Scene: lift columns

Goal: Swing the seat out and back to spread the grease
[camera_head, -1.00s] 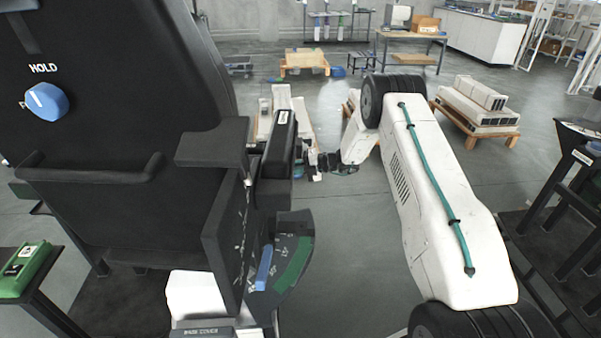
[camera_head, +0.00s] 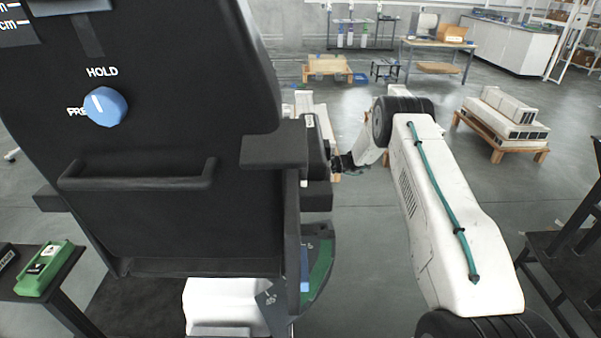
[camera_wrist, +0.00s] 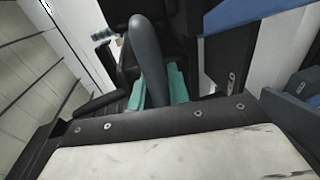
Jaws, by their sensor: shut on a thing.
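The seat's tall black back (camera_head: 150,140) fills the left of the head view, with a blue knob (camera_head: 105,106) marked HOLD and a black bar handle on it. A black armrest (camera_head: 275,147) sticks out at its right. My gripper (camera_head: 342,163) is beyond the armrest at the seat's right side, small and partly hidden. In the wrist view, the teal finger pads (camera_wrist: 160,88) lie on both sides of a dark grey handle (camera_wrist: 147,45), shut on it. A curved plate with a green band (camera_head: 321,265) shows under the seat, partly covered. No grease can be made out.
A green box (camera_head: 45,268) sits on a dark stand at lower left. A dark stand (camera_head: 570,250) is at right. A pallet of white blocks (camera_head: 505,120) and a wooden table (camera_head: 437,44) stand farther back.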

